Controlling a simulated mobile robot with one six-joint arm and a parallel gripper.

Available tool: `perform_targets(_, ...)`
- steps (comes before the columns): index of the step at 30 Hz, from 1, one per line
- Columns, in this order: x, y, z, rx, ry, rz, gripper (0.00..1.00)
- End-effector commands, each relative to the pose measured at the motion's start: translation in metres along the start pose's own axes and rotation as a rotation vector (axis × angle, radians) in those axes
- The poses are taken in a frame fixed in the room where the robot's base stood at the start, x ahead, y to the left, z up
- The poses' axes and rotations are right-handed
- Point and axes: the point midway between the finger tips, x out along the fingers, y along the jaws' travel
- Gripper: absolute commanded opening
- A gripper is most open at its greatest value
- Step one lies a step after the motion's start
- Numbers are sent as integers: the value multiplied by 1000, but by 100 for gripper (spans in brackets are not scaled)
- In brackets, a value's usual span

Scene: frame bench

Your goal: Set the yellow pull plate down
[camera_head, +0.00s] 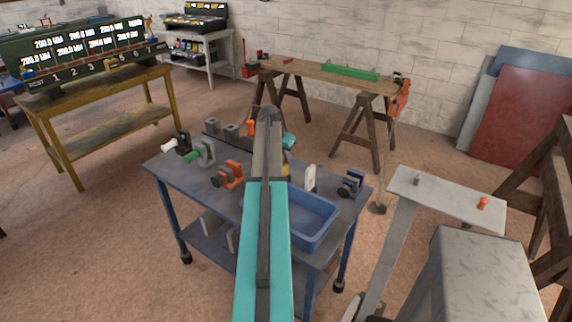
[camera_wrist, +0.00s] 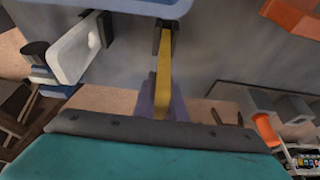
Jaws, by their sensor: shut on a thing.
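The yellow pull plate (camera_wrist: 162,75) shows edge-on as a narrow upright strip in the middle of the wrist view. My gripper (camera_wrist: 163,38) is shut on it, with dark jaw tips on either side of its upper end in the picture. The grey-blue bench top (camera_wrist: 225,45) lies beneath. I cannot tell whether the plate touches it. In the head view my arm hides the gripper and most of the plate; a small yellow patch (camera_head: 287,169) shows beside the arm, above the bench (camera_head: 195,182).
A blue tray (camera_head: 322,228) sits at the bench's near side. A white plate (camera_head: 310,177) and a blue-black clamp (camera_head: 350,184) stand right of my arm. Grey blocks (camera_head: 231,131) line the back. Bare bench top lies between.

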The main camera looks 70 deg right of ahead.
Motion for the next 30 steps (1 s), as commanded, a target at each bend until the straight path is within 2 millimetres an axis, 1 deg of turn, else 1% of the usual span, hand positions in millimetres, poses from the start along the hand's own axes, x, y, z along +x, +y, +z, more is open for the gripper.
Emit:
perform_targets(4,0,0,0,0,1,0,0)
perform_targets(7,4,0,2,0,0,1,0)
perform_targets(15,27,0,11,0,0,1,0)
perform_targets(18,32,0,13,0,1,0,0)
perform_targets(30,36,0,14,0,1,0,0)
